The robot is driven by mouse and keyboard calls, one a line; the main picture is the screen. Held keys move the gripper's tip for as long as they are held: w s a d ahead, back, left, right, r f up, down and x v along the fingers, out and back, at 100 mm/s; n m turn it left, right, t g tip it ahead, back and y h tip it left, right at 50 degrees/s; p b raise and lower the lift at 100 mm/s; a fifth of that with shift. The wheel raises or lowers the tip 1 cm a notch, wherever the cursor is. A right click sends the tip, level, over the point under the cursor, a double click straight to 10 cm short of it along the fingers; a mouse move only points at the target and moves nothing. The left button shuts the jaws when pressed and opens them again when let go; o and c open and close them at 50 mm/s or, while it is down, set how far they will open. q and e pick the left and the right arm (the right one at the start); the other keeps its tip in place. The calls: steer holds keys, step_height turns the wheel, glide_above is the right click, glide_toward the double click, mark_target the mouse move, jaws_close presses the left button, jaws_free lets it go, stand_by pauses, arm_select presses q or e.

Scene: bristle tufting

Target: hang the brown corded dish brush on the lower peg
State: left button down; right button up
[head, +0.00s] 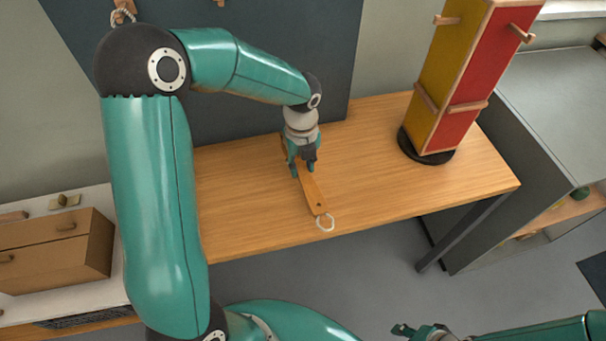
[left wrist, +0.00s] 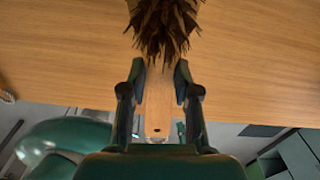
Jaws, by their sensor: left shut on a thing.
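The brown dish brush shows its wooden handle (head: 313,190) over the wood table in the head view, with a pale cord loop (head: 325,222) at the near end. In the left wrist view its dark brown bristles (left wrist: 163,28) are at the top and its handle (left wrist: 158,100) runs between the fingers. My left gripper (head: 303,170) is shut on the handle, pointing down; I cannot tell if the brush touches the table. A turning tower (head: 452,75) with yellow and red faces has wooden pegs near its top, one on the red face (head: 520,33). My right gripper (head: 408,330) is at the bottom edge.
The wood table (head: 240,205) is clear around the brush. The tower stands on a round black base (head: 427,150) at the table's right. A dark board (head: 230,100) is behind, with a cord loop on a peg (head: 122,12) at top left. A brown drawer box (head: 55,250) is left.

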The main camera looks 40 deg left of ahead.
mark_target(302, 176)
arm_select(q)
steer(key=shift+s+f, duration=0.1)
steer(key=shift+f, duration=0.6)
step_height(302, 176, down, 3)
steer(key=shift+r, duration=0.1)
steer(key=shift+f, duration=0.3)
steer(key=c, duration=0.8)
jaws_free()
steer(key=shift+r, duration=0.1)
steer(key=shift+c, duration=0.2)
